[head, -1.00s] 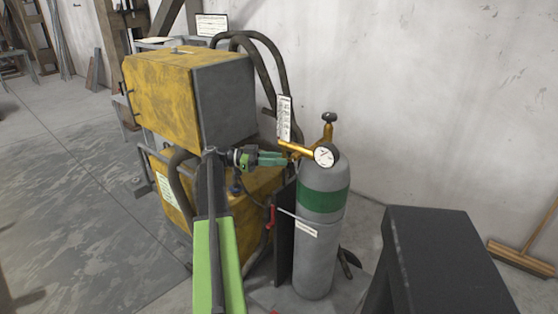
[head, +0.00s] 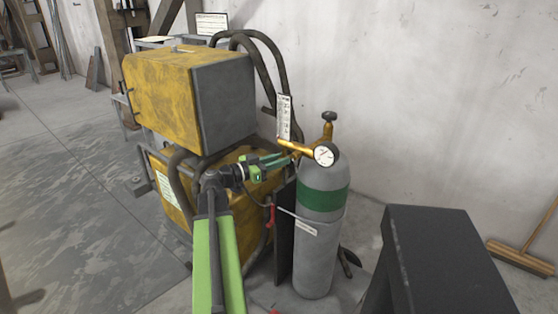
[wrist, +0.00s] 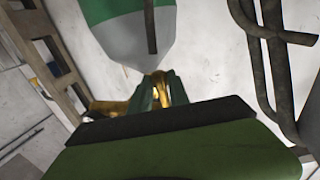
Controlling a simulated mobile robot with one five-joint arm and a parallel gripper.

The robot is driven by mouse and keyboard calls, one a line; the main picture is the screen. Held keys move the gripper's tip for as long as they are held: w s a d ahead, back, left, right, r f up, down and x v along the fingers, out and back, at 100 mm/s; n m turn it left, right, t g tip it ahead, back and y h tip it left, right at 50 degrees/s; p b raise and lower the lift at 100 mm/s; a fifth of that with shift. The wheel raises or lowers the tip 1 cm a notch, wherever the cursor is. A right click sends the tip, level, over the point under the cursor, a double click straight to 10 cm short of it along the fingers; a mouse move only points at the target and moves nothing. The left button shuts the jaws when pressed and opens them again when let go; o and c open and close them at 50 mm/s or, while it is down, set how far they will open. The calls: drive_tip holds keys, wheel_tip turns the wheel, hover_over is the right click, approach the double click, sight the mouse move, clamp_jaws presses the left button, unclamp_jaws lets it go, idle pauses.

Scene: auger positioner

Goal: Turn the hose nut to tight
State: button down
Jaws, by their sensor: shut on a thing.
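The hose nut (wrist: 157,92) is a small brass piece between my fingertips in the wrist view. It sits on the brass regulator (head: 298,147), which is on top of the grey gas cylinder (head: 320,240) with a green band. My gripper (head: 288,158) reaches in from the left, and its teal fingers slant up to the right to the regulator's lower left side. In the wrist view my gripper (wrist: 158,88) is shut on the nut. The fingers hide most of the nut, so its tightness cannot be read.
A round gauge (head: 324,155) and a dark valve knob (head: 330,116) are close beside the fingers. A yellow and grey machine (head: 165,95) with dark hoses (head: 280,75) stands at the left. A black box (head: 430,250) stands at the front right, and a white wall is behind.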

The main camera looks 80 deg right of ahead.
drive_tip(key=shift+s+a+n+t+h, duration=0.15)
drive_tip(key=shift+n+t+h, duration=0.6)
drive_tip(key=shift+t+h, duration=0.1)
drive_tip(key=shift+s+a+n+t+h, duration=0.1)
drive_tip(key=shift+n+t+h, duration=0.65)
drive_tip(key=shift+t, duration=0.1)
drive_tip(key=c, duration=1.2)
unclamp_jaws()
drive_tip(key=shift+d, duration=0.1)
drive_tip(key=shift+c, duration=0.2)
